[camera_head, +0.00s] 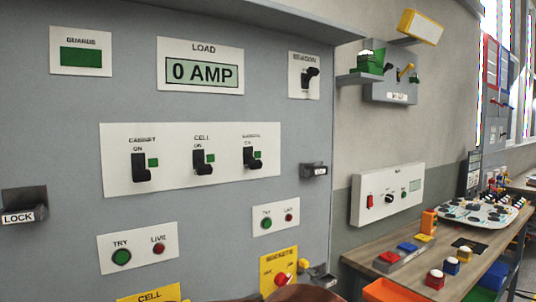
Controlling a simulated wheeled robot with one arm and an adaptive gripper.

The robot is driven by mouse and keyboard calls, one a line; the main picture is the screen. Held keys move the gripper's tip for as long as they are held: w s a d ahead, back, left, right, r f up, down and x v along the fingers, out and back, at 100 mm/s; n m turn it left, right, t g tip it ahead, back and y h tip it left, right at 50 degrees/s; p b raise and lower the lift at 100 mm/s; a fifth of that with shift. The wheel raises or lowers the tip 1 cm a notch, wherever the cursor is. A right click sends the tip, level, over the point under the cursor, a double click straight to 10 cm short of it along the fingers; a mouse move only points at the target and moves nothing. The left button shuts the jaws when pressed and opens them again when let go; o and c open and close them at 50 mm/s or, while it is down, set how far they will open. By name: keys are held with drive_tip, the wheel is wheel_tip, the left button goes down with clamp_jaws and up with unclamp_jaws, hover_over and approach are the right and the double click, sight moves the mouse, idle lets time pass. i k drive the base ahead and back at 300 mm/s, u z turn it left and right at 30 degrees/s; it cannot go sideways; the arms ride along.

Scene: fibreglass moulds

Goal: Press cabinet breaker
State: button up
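The cabinet breaker (140,168) is a black lever switch on a white plate (176,184) on the grey panel, left of centre. "CABINET" and "ON" are printed above it, and its handle sits at the lower end. A small green square (153,162) is beside it. The cell breaker (203,162) and a third breaker (252,158) with a hard-to-read label stand to its right, also with handles low and green squares beside them. The load display (202,72) reads 0 AMP. My gripper is not in view.
A LOCK latch (20,217) juts out at the left and a dark latch (314,170) at the right edge. TRY/LIVE plates (138,247) sit below the breakers. A bench (440,262) with coloured buttons is at the right. A brown shape at the bottom edge is unclear.

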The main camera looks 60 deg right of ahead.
sight(140, 175)
drive_tip(key=z, duration=1.15)
drive_tip(key=k, duration=0.15)
drive_tip(key=z, duration=0.5)
drive_tip(key=i, duration=0.25)
drive_tip(key=u, duration=0.8)
drive_tip(key=k, duration=1.25)
drive_tip(key=u, duration=1.05)
drive_tip(key=i, duration=1.35)
drive_tip(key=z, duration=0.45)
